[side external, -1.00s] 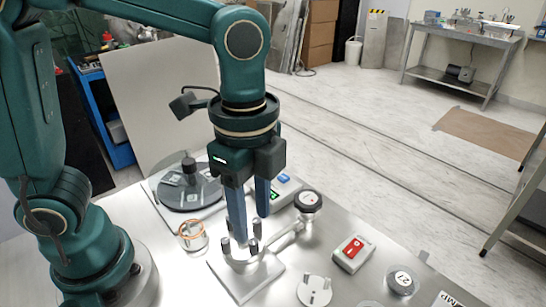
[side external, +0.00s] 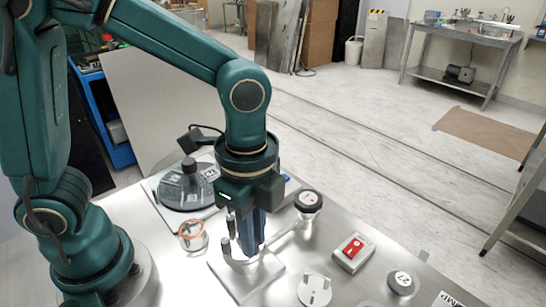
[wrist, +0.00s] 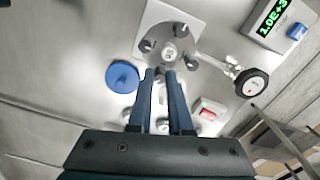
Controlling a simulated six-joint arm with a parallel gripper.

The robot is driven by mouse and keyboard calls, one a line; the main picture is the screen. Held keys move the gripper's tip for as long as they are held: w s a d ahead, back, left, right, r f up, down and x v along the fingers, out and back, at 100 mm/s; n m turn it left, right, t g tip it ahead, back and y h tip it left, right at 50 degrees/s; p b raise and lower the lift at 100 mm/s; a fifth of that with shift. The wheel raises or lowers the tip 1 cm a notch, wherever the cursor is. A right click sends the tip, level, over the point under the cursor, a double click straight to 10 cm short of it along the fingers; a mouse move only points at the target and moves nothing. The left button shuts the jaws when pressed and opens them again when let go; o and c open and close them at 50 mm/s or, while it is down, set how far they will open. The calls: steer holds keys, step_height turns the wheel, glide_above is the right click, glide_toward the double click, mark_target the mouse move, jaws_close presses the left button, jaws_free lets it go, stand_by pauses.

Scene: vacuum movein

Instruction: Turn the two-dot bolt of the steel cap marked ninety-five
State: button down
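The steel cap (wrist: 170,54) with a round marked centre sits on a square plate (wrist: 165,14), dark-topped bolts standing around its rim. One bolt (wrist: 145,46) is at its left and another (wrist: 191,62) at its right; their dots are too small to read. In the side view two bolts (side external: 225,245) show left of my fingers. My gripper (wrist: 160,72) points down at the cap's near edge, its blue fingers on either side of a dark bolt top. Whether they touch it is unclear. In the side view the fingers (side external: 250,240) hide part of the cap.
A pipe runs from the cap to a round gauge (side external: 308,201). A red switch box (side external: 353,252), a cap marked 21 or similar (side external: 402,283), a pronged white disc (side external: 314,291) and a copper-ringed part (side external: 193,236) stand around. A green-display box (wrist: 272,18) and blue disc (wrist: 122,77) are near.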

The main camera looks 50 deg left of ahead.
steer(key=n, duration=0.4)
stand_by(0.4)
steer(key=c, duration=0.8)
jaws_free()
steer(key=shift+c, duration=0.2)
steer(key=shift+r, duration=0.1)
steer(key=shift+r, duration=2.5)
